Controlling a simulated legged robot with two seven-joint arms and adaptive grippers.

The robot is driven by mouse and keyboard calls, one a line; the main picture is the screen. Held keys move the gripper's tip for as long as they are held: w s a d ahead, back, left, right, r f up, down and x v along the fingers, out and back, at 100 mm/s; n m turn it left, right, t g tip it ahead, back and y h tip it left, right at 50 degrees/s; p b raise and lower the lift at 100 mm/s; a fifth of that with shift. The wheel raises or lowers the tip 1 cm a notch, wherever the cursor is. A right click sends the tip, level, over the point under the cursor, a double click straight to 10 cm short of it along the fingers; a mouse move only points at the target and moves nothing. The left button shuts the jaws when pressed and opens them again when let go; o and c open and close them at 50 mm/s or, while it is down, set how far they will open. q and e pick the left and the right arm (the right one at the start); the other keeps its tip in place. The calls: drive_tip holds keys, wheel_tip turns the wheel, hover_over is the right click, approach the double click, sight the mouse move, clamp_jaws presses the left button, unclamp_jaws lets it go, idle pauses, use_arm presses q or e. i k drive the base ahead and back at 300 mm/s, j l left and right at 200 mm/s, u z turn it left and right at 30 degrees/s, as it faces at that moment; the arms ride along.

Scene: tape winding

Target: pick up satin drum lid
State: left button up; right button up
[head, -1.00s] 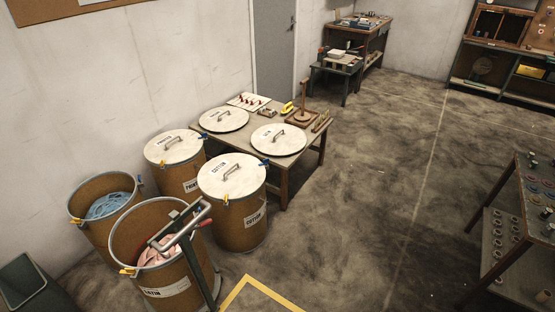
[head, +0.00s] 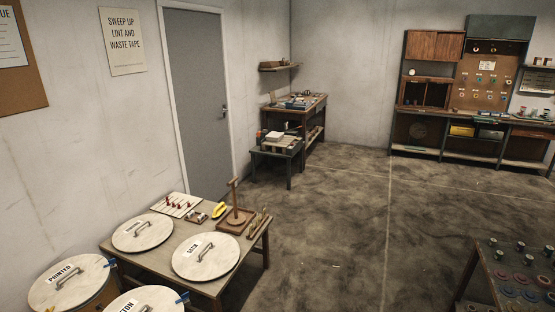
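The satin drum lid (head: 207,264) is the right-hand one of two round pale lids lying flat on a low wooden table. It has a metal bar handle (head: 206,253) across its middle and a small white label that appears to read SATIN. The other lid (head: 141,236) lies to its left with a similar handle. Nothing covers the satin lid. Neither of my grippers shows in the head view.
The table (head: 160,273) also holds a pegged white board (head: 176,205), a yellow tool (head: 219,210) and a wooden post stand (head: 236,217) close behind the lid. Lidded drums (head: 68,282) stand at the lower left. Open floor (head: 335,245) lies right of the table.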

sight(207, 256)
drive_tip(key=i+z, duration=0.35)
drive_tip(key=i, duration=1.45)
drive_tip(key=i+u, duration=0.7)
drive_tip(key=u, duration=0.15)
